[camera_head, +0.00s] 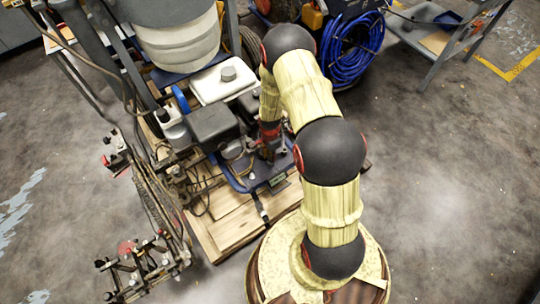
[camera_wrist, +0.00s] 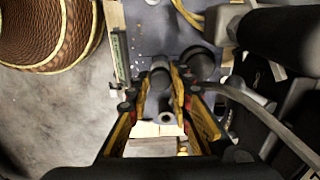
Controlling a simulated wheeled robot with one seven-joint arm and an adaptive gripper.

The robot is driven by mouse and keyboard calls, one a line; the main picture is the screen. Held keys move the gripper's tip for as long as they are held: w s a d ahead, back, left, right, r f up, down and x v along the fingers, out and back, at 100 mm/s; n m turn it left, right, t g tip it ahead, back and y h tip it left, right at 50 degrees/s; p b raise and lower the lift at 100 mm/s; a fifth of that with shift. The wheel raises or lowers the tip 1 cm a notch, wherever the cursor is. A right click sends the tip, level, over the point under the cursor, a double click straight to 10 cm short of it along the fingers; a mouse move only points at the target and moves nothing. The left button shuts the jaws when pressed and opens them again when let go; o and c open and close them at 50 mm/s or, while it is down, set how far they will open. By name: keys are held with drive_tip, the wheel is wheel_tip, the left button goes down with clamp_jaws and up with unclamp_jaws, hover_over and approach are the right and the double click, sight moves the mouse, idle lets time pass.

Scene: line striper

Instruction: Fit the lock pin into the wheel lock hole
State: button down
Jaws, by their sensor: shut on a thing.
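My gripper (camera_wrist: 164,97) points down at the line striper in the wrist view. Its yellow and black fingers are closed around a dark grey rod-like piece (camera_wrist: 161,78), which appears to be the lock pin. A small round end with a dark centre shows between the fingers below it. In the head view my gripper (camera_head: 269,146) is low over the striper's blue frame, partly hidden by my arm. The wheel lock hole cannot be made out in either view. Whether the pin touches the machine is not clear.
The line striper (camera_head: 212,122), with its engine and white tank, stands on a wooden pallet (camera_head: 232,225). In the wrist view a thick black cylinder (camera_wrist: 284,36) and a grey curved bar (camera_wrist: 262,112) lie close right of the fingers. A blue hose coil (camera_head: 352,50) is behind.

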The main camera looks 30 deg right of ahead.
drive_tip(key=shift+f, duration=0.45)
drive_tip(key=c, duration=1.6)
unclamp_jaws()
drive_tip(key=o, duration=0.4)
drive_tip(key=shift+r, duration=0.1)
drive_tip(key=shift+r+p, duration=2.3)
drive_tip(key=shift+r, duration=1.2)
